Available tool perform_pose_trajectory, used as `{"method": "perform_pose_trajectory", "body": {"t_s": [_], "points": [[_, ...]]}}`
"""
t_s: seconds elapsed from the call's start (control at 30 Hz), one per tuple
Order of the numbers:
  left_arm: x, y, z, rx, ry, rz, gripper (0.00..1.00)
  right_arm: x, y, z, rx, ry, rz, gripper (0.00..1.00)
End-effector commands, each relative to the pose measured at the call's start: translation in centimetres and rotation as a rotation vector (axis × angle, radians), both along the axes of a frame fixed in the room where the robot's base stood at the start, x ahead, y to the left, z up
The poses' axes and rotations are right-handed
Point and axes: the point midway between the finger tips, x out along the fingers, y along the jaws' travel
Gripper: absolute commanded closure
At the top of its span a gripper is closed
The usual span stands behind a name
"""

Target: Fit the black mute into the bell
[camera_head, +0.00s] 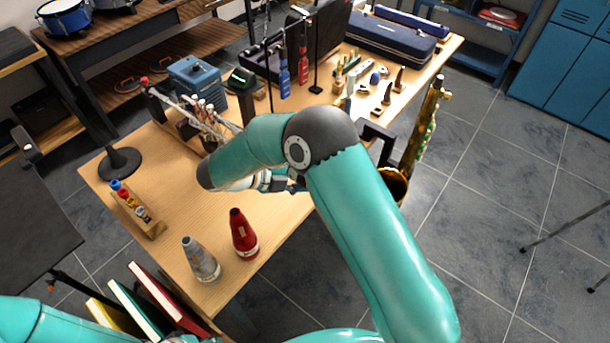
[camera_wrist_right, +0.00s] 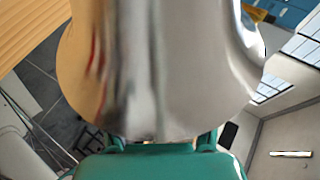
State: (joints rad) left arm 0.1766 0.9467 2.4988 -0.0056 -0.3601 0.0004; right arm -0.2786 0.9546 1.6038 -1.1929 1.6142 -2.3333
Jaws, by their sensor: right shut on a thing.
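My right arm crosses the head view and mostly hides its own gripper (camera_head: 272,181), which is over the table's near part. In the right wrist view, a large shiny silvery thing (camera_wrist_right: 185,65) with a rounded, widening shape fills the picture, close above the gripper's teal body. My right gripper is shut on it. I cannot make out a black mute or tell whether one is hidden behind my arm. A red cone-shaped mute (camera_head: 242,236) and a grey one (camera_head: 201,261) stand upright on the near part of the table. My left gripper is out of view.
The wooden table (camera_head: 165,215) has free room at its left. A small wooden rack (camera_head: 138,212) with colored bottles and a black round stand base (camera_head: 119,163) are there. A blue-grey box (camera_head: 194,76) stands farther back. A golden saxophone (camera_head: 421,140) stands at the right.

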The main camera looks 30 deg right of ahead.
Motion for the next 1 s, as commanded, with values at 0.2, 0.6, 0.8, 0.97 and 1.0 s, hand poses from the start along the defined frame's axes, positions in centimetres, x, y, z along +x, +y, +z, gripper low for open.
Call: {"method": "perform_pose_trajectory", "body": {"t_s": [0.2, 0.6, 0.8, 0.97, 1.0], "points": [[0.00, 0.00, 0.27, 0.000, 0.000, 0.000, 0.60, 0.18, 0.17, -0.05, 0.000, 0.003, 0.001, 0.77], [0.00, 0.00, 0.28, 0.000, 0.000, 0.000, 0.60, 0.23, 0.26, -0.10, 0.001, 0.004, 0.003, 0.77], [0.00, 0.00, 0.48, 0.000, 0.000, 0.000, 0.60, 0.45, 0.36, -0.08, 0.003, 0.003, 0.004, 0.77], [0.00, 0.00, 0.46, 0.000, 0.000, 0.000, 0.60, 0.50, 0.37, -0.09, 0.002, 0.001, 0.004, 0.22], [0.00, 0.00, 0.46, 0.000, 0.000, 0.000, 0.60, 0.50, 0.37, -0.08, 0.002, 0.002, 0.003, 0.15]]}}
